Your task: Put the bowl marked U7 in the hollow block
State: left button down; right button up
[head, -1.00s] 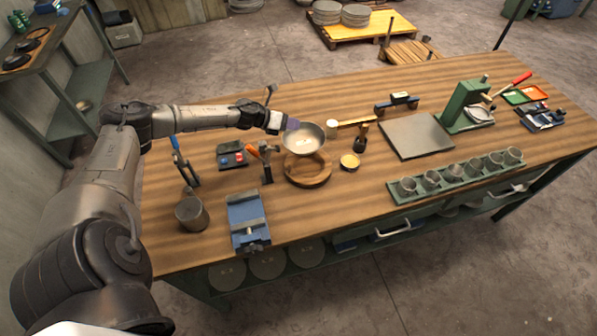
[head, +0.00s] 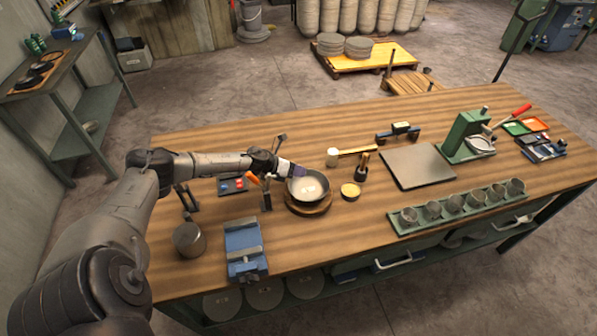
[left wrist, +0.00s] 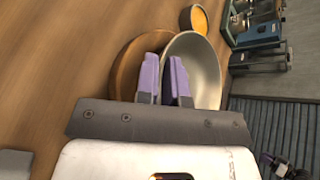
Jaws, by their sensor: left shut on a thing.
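The bowl (head: 312,187) is a grey metal bowl with a small pale label inside, too small to read. My left gripper (head: 297,172) is shut on its left rim. In the left wrist view, the purple fingers (left wrist: 164,72) pinch the near wall of the bowl (left wrist: 205,68). The hollow block (head: 309,209) is a round wooden block directly under the bowl. Its hollow is hidden by the bowl, and its edge shows beside the bowl in the left wrist view (left wrist: 128,62). I cannot tell whether the bowl touches the block. My right gripper is not in view.
A blue vise (head: 246,250), a grey cylinder (head: 188,240) and an orange-handled hammer (head: 265,190) stand to the left. The front-middle tabletop is clear.

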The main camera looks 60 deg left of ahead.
pick_arm(q)
jog(key=shift+f+b, duration=0.55)
jog(key=shift+f, duration=0.05)
jog(key=c, duration=1.2)
grip_release()
